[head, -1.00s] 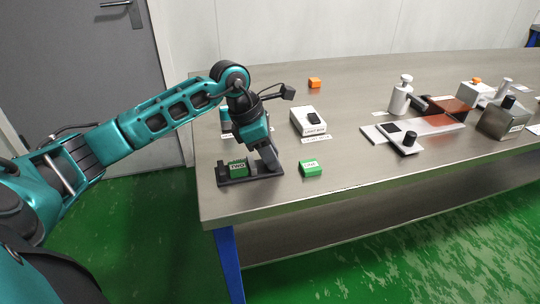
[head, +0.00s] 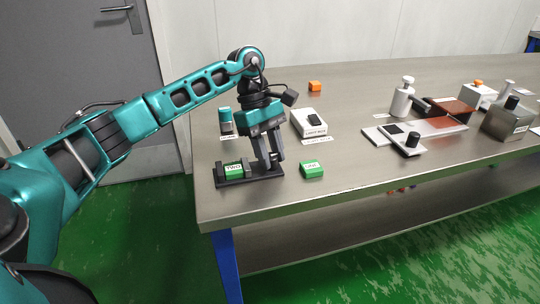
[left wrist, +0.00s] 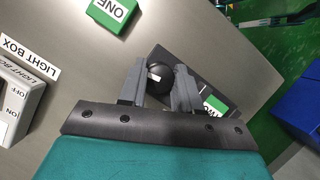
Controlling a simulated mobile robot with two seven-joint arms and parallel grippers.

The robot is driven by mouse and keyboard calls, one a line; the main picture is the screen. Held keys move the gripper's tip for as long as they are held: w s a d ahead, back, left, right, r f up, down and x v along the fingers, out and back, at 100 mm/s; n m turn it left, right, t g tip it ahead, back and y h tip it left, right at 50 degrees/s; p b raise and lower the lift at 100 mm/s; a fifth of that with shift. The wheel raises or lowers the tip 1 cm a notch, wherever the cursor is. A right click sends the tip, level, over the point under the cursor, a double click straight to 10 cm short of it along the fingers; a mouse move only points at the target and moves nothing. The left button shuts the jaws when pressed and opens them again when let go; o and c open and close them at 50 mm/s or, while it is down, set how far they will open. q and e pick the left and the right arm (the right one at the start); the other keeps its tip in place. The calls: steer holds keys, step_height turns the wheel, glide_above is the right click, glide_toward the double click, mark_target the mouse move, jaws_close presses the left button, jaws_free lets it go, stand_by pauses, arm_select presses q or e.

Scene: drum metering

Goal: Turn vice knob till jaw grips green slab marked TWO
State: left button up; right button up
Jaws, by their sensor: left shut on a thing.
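The dark vice (head: 254,179) lies at the table's near left corner, and part of it shows in the left wrist view (left wrist: 195,62). The green slab marked TWO (head: 233,170) sits in it at its left end; a corner of the slab shows in the left wrist view (left wrist: 214,104). I cannot tell whether the jaw touches the slab. My left gripper (head: 270,164) points down over the vice's right end. Its fingers are shut on the round black vice knob (left wrist: 158,74), seen between them in the left wrist view. My right gripper is not in view.
A green block marked ONE (head: 312,169) lies just right of the vice. An orange cube (head: 315,86) is farther back. A white slide plate (head: 387,139) and other equipment fill the right side.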

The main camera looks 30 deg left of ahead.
arm_select(q)
steer(key=shift+m+g+b, duration=0.3)
steer(key=shift+m+g, duration=0.1)
steer(key=shift+m, duration=0.8)
steer(key=o, duration=1.1)
steer(key=shift+c, duration=0.2)
steer(key=p+v, duration=0.2)
steer(key=v, duration=1.1)
steer(key=shift+d, duration=0.25)
